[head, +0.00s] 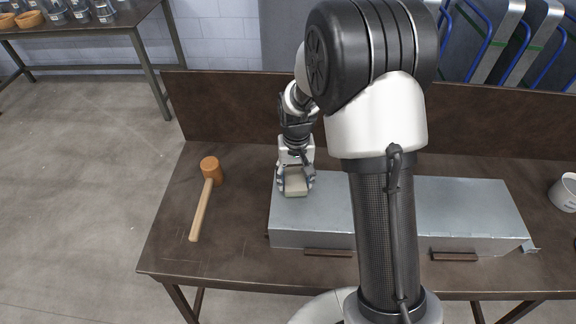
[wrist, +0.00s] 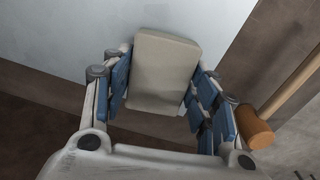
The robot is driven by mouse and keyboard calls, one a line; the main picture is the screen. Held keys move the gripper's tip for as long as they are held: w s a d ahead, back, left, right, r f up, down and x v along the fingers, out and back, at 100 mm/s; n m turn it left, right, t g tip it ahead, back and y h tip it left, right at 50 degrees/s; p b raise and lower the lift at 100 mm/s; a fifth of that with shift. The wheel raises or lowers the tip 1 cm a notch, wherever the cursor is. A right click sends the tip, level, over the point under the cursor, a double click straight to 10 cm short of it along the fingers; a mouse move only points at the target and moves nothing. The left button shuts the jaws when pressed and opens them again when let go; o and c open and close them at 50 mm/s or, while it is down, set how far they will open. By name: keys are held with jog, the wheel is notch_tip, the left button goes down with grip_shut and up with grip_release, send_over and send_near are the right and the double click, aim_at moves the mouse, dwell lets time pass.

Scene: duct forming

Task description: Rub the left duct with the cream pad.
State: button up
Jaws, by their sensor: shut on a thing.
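The cream pad (head: 296,187) is a small block held between the fingers of my gripper (head: 296,180). In the wrist view the pad (wrist: 162,72) sits between the blue-lined fingers of my gripper (wrist: 155,85). The left duct (head: 310,226) is a grey sheet-metal box lying on the workbench. My gripper is over the left part of its top, near the back edge. I cannot tell whether the pad touches the metal. My arm hides the middle of the ducts. Another grey duct stretch (head: 468,207) shows to the right of my arm.
A wooden mallet (head: 207,196) lies on the brown workbench (head: 170,235), left of the duct. A white container (head: 564,192) stands at the far right. The bench's upright back panel (head: 230,105) runs behind the ducts. Brown strips (head: 329,253) lie along the duct's front.

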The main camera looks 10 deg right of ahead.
jog(key=r, duration=0.1)
jog(key=r+p, duration=0.1)
jog(key=r, duration=0.2)
jog(key=shift+s+d+p, duration=0.15)
jog(key=shift+d+p, duration=0.15)
jog(key=shift+p, duration=0.1)
jog(key=shift+a+r+p, duration=0.15)
jog(key=shift+r+p, duration=0.4)
jog(key=shift+r, duration=0.1)
jog(key=shift+r+p, duration=1)
jog(key=shift+r, duration=0.4)
jog(key=shift+f, duration=0.1)
